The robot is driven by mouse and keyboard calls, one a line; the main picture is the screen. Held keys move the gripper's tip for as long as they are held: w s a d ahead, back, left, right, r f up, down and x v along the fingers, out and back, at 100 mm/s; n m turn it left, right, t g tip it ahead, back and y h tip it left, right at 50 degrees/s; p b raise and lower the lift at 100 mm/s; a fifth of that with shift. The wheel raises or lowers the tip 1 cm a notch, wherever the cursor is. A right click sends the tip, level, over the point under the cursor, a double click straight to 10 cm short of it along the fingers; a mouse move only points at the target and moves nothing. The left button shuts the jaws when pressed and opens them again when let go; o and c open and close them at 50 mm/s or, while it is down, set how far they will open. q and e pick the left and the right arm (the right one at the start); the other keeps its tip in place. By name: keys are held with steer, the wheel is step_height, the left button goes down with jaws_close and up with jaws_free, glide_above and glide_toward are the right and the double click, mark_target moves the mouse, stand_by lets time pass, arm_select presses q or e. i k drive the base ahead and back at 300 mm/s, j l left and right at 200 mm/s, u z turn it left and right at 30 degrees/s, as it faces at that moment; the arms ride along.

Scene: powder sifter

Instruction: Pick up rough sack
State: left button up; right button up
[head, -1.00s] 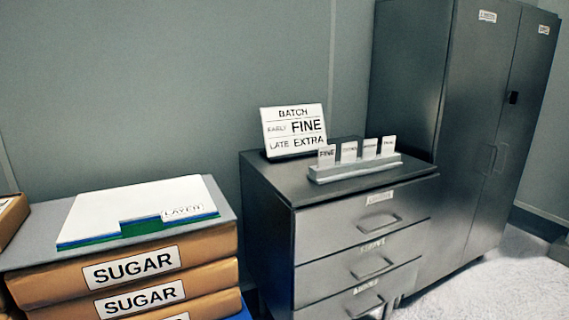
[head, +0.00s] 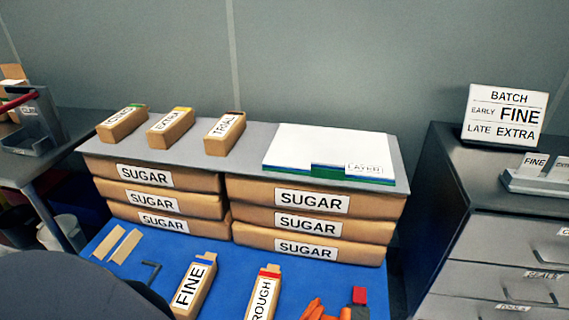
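The rough sack (head: 262,296) is a tan, narrow pack with a red top and a white label reading ROUGH. It lies on the blue surface at the bottom of the head view, and its lower end is cut off by the frame edge. The fine sack (head: 192,288), with a blue top, lies to its left. Neither of my grippers shows in the head view.
Sugar sacks (head: 312,226) are stacked in two piles under a grey board (head: 255,165) bearing three small packs and a white folder (head: 330,150). Orange items (head: 318,312) lie right of the rough sack. A drawer cabinet (head: 480,235) stands at right.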

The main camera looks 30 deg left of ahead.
mark_target(262, 305)
steer(key=u, duration=1.25)
